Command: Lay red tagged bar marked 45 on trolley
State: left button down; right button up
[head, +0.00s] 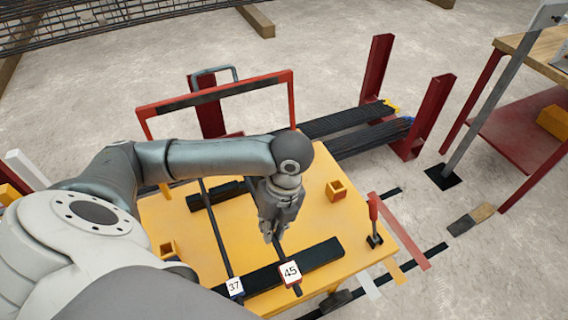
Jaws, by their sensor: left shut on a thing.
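My left gripper (272,238) reaches down over the yellow trolley (318,218) and is shut on the dark bar with the red-edged tag marked 45 (290,272). The bar's tagged end lies over the front black bearer (318,255); I cannot tell whether it touches. The bar's far part is hidden behind my gripper and arm. A second dark bar, with a blue-edged tag marked 37 (235,287), lies to the left across both bearers. My right gripper is out of view.
The trolley has a red handle frame (292,95), a small orange block (336,190) and a red-handled lever (374,220). Behind it, bundled bars (350,120) lie between red posts (435,105). A red-framed bench (520,130) stands right. Open concrete floor lies between.

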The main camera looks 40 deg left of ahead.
pick_arm(q)
jog(key=shift+w+d+f+b, duration=0.15)
jog(key=shift+w+f+b, duration=0.1)
jog(key=shift+w+f, duration=1.7)
jog(key=shift+w+d+f+b, duration=0.25)
jog(key=shift+w+f, duration=1.05)
jog(key=shift+w, duration=1.35)
jog(key=shift+w+d+f+b, duration=0.1)
jog(key=shift+w+f+b, duration=0.15)
jog(key=shift+w+f, duration=1.95)
jog(key=shift+f, duration=0.4)
jog(key=shift+w+f, duration=0.2)
jog(key=shift+f, duration=0.4)
jog(key=c, duration=1.6)
grip_release()
jog(key=shift+s+f, duration=0.1)
jog(key=shift+f, duration=0.05)
jog(key=shift+o, duration=0.7)
